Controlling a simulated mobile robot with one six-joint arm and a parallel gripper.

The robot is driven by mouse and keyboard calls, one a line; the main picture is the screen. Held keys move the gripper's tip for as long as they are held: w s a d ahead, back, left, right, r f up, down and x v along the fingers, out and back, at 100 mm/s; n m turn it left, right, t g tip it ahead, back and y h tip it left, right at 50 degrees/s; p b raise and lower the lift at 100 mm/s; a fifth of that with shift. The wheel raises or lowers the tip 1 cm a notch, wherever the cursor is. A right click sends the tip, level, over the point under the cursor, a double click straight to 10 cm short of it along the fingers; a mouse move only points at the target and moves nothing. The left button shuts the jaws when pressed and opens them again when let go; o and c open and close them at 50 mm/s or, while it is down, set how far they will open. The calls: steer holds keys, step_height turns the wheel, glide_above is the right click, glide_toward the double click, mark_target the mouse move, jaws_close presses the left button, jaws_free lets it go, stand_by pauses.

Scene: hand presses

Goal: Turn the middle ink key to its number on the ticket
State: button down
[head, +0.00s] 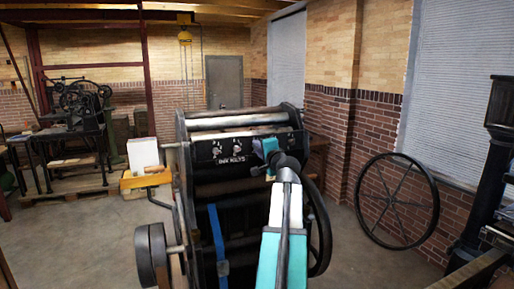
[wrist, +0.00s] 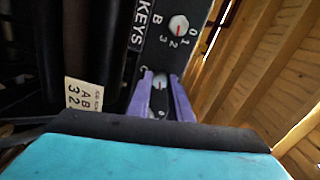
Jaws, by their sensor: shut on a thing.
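In the wrist view a dark panel bears an ink key lettered B (wrist: 178,25), a pale round knob with a red mark and the numbers 0 to 3 beside it. I cannot read its setting surely. My gripper (wrist: 168,98) has its purple fingers shut around another pale key (wrist: 160,84), the one after B, mostly hidden between them. In the head view two keys, left (head: 218,151) and middle (head: 238,146), show clear of my gripper (head: 266,164), which is at the panel's right part. The ticket (wrist: 85,94) shows A, B over 3, 2; its lower part is cut off.
The press (head: 240,122) stands ahead, with rollers above the panel and a flywheel at its right side. A yellow tray (head: 146,178) with a white block is at its left. A large spoked wheel (head: 397,198) leans on the brick wall. Floor is free between them.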

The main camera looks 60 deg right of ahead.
steer(key=shift+w+r+m, duration=0.1)
steer(key=shift+r+m, duration=0.15)
steer(key=shift+m, duration=0.35)
steer(key=c, duration=1.6)
jaws_free()
steer(key=shift+w+f, duration=0.15)
steer(key=shift+f, duration=0.1)
steer(key=shift+b+v, duration=1.8)
steer(key=shift+v, duration=5.2)
